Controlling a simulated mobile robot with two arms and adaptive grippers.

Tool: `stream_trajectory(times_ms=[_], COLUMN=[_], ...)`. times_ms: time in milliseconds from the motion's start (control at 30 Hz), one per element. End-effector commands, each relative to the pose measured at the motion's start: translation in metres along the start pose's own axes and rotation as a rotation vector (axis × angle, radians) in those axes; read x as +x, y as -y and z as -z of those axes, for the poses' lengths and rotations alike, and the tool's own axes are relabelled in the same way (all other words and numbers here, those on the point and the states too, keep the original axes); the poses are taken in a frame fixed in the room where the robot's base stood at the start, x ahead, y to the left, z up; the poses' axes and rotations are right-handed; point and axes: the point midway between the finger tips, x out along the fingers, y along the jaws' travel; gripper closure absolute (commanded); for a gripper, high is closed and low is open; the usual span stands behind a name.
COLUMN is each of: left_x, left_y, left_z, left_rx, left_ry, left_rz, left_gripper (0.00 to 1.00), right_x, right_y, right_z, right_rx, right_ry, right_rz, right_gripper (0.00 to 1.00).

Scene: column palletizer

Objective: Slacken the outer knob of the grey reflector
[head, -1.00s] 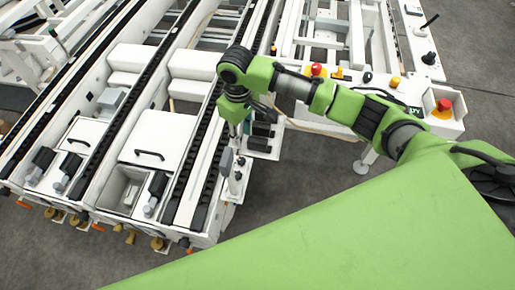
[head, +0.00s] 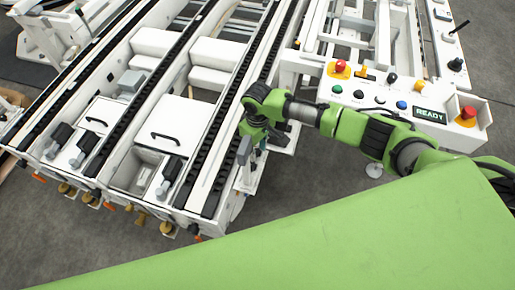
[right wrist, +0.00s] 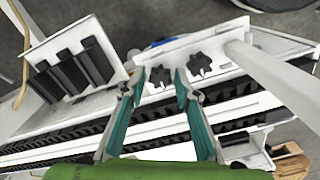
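In the right wrist view two black star knobs, a left one (right wrist: 160,76) and a right one (right wrist: 198,65), sit side by side on a pale plate (right wrist: 178,57). I cannot tell which is the outer one. My right gripper (right wrist: 156,88) is open, its teal fingers pointing toward the plate. The left knob lies between the fingertips in the picture; the right knob is just beyond the right fingertip. No contact is visible. In the head view my right gripper (head: 258,136) is partly hidden by its arm, near a small grey plate (head: 244,150) at the conveyor's corner. My left gripper is not in view.
A control panel (head: 405,98) with a READY display and red, green and blue buttons stands right of my arm. Conveyor rails (head: 225,105) run left of the gripper. In the wrist view a holder with black blocks (right wrist: 72,75) is at left. A white post (right wrist: 270,75) is at right.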

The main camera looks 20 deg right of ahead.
Motion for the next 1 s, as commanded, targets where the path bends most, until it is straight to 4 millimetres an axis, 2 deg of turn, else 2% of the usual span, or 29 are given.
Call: stream_trajectory(times_ms=[167, 267, 300, 667, 1000], left_x=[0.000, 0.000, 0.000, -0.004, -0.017], left_y=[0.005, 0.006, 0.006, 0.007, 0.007], left_z=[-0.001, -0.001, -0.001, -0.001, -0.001], left_rx=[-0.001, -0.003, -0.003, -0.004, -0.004], left_ry=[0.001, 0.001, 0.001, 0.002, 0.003], left_rz=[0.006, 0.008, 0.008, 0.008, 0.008], left_gripper=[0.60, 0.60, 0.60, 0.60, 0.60], right_x=[0.000, 0.000, 0.000, -0.001, -0.002], right_y=[0.000, 0.000, 0.000, 0.000, 0.000], right_z=[0.000, 0.000, 0.000, 0.000, 0.000], right_rx=[0.000, 0.000, 0.000, -0.038, -0.260], right_ry=[0.000, 0.000, 0.000, 0.001, 0.001], right_rz=[0.000, 0.000, 0.000, 0.000, 0.001], right_gripper=[0.71, 0.97, 1.00, 1.00, 1.00])
